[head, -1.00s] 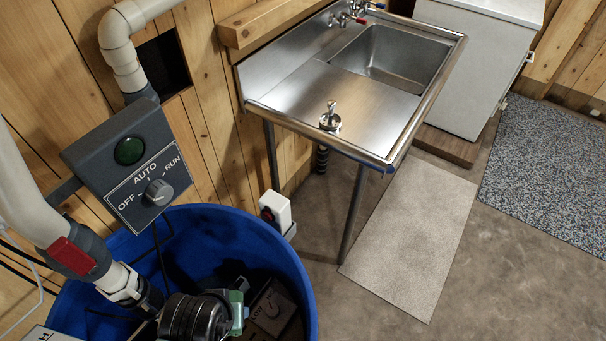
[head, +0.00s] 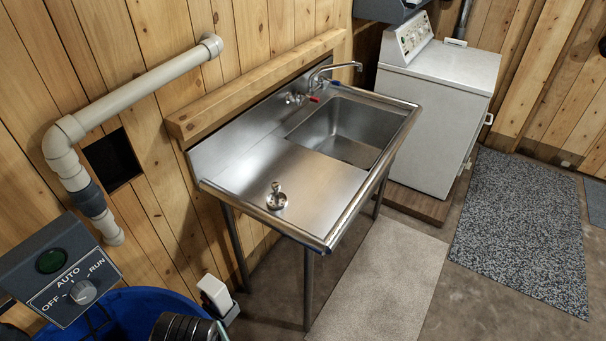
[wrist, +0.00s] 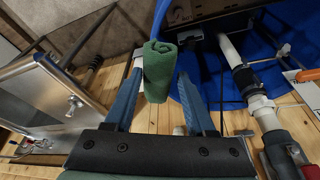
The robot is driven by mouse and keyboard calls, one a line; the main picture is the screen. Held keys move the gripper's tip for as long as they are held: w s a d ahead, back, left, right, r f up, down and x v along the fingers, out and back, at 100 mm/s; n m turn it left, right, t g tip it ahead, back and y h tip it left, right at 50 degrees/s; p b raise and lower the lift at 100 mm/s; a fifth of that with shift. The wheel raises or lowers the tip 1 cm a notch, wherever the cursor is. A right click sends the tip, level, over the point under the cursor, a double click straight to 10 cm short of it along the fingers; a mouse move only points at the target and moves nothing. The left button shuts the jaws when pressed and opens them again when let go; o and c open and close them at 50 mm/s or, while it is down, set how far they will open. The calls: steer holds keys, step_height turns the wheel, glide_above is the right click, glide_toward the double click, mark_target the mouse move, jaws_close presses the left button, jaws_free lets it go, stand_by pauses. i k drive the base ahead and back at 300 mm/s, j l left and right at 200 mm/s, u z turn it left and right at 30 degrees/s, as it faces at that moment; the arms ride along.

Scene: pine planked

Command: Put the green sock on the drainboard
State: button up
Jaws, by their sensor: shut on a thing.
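The green sock (wrist: 158,75), a rolled bundle, sits between the two blue fingers of my gripper (wrist: 160,88) in the wrist view. My gripper is shut on it. The drainboard (head: 290,185) is the flat steel left part of the sink unit in the head view. A small metal strainer-like piece (head: 276,197) with an upright knob stands on it near the front left. The steel sink unit also shows at the left of the wrist view (wrist: 50,95), apart from the sock. The sock is not clearly visible in the head view.
The sink basin (head: 345,135) and a tap (head: 335,70) adjoin the drainboard on the right. A wooden ledge (head: 255,85) runs behind it. A grey switch box (head: 62,270) and blue tub (head: 140,300) are at lower left. A white washer (head: 440,85) stands beyond the sink.

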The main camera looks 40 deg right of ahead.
mark_target(300, 189)
steer(key=i+l+z, duration=0.55)
steer(key=i, duration=0.25)
steer(key=i+l+z, duration=0.3)
steer(key=i, duration=0.15)
